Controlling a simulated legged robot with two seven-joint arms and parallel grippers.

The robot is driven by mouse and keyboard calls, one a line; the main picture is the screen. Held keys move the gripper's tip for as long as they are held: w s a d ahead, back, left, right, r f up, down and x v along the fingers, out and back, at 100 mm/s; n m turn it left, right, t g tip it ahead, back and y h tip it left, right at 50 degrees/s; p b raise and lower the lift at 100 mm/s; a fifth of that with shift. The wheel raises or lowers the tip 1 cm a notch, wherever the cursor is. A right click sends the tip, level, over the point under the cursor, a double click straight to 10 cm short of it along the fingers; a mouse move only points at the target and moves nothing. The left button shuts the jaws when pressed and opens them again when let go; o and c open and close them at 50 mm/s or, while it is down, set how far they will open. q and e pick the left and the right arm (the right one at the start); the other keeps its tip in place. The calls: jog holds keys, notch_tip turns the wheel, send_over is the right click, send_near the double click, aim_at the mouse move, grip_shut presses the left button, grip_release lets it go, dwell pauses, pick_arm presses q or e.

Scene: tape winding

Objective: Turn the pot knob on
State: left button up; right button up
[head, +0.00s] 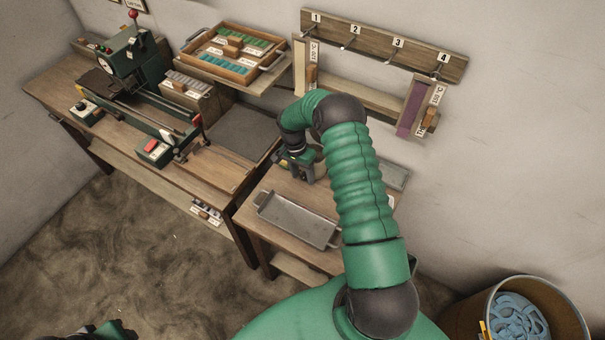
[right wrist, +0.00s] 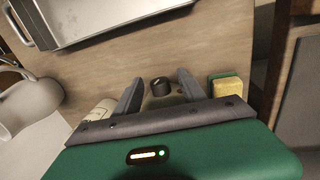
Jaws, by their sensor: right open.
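In the right wrist view, a small dark round knob (right wrist: 160,87) sits on the wooden bench between the fingers of my right gripper (right wrist: 161,84). The fingers are open, one on each side of the knob. I cannot tell whether they touch it. A pale, rounded metal pot (right wrist: 32,105) shows at the left edge of that view. In the head view my right gripper (head: 294,160) is low over the small bench, and my arm hides part of that area. A green part of mine at the bottom left edge of the head view shows no clear jaws.
A grey metal tray (head: 298,219) lies in front of the gripper; it also shows in the wrist view (right wrist: 100,15). A yellow and green sponge (right wrist: 226,88) lies right of the knob. A numbered hook rack (head: 380,45) is on the wall. A bin (head: 570,318) stands at lower right.

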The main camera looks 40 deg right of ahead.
jog(key=shift+a+r, duration=0.1)
jog(key=c, duration=0.4)
grip_shut()
jog(key=shift+d, duration=0.2)
jog(key=shift+s+r+t, duration=0.1)
jog(key=shift+t, duration=0.2)
jog(key=shift+s+d+t+y+p, duration=0.1)
jog(key=shift+s+t+y+p, duration=0.1)
jog(key=shift+t+p, duration=0.3)
jog(key=shift+s+d+t+y+p, duration=0.1)
jog(key=shift+t+y+p, duration=0.1)
jog(key=shift+t, duration=0.5)
jog(key=shift+s+t+y+b, duration=0.15)
jog(key=shift+t+y+b, duration=0.2)
jog(key=shift+t, duration=1.45)
